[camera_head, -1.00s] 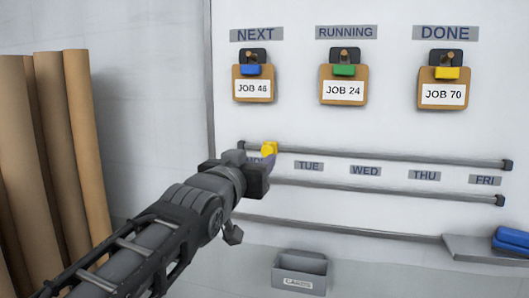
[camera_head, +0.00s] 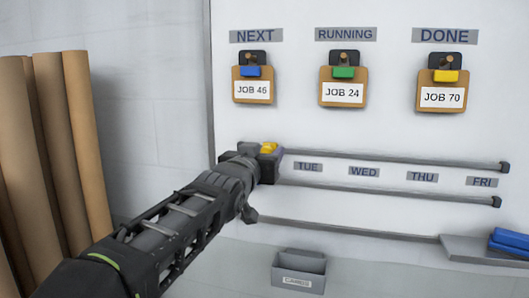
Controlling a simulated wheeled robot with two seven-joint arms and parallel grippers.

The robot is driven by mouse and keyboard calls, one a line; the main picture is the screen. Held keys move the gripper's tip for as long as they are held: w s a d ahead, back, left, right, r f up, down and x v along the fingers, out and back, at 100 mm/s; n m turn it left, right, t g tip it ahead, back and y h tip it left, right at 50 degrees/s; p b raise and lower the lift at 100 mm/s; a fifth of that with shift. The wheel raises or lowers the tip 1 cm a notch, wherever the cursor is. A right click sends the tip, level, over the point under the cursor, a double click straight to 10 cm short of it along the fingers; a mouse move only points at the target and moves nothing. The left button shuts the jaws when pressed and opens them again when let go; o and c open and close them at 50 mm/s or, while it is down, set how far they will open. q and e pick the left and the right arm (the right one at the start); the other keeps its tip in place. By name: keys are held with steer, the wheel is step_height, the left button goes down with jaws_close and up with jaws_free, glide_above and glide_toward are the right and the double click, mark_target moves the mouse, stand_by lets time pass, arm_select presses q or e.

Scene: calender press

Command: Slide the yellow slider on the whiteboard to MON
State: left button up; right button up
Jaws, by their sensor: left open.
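The whiteboard (camera_head: 400,138) fills the right of the head view. Two grey rails run across it, with the day labels TUE (camera_head: 308,166), WED (camera_head: 364,171), THU (camera_head: 422,177) and FRI (camera_head: 482,182) between them. The yellow slider (camera_head: 268,147) is at the left end of the upper rail (camera_head: 395,159), left of TUE. My left gripper (camera_head: 270,163) is open, right at the slider and overlapping its lower part. The arm and gripper hide the left rail ends and the spot left of TUE, so no MON label shows. I cannot tell whether the fingers touch the slider. My right gripper is out of view.
Three job clipboards hang above, under NEXT (camera_head: 255,36), RUNNING (camera_head: 346,34) and DONE (camera_head: 445,36). A grey CARDS box (camera_head: 298,273) is below the board. A ledge (camera_head: 485,251) with blue items sits lower right. Brown rolls (camera_head: 85,150) stand at left.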

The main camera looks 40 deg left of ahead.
arm_select(q)
steer(key=shift+c, duration=0.4)
jaws_close()
stand_by(0.9)
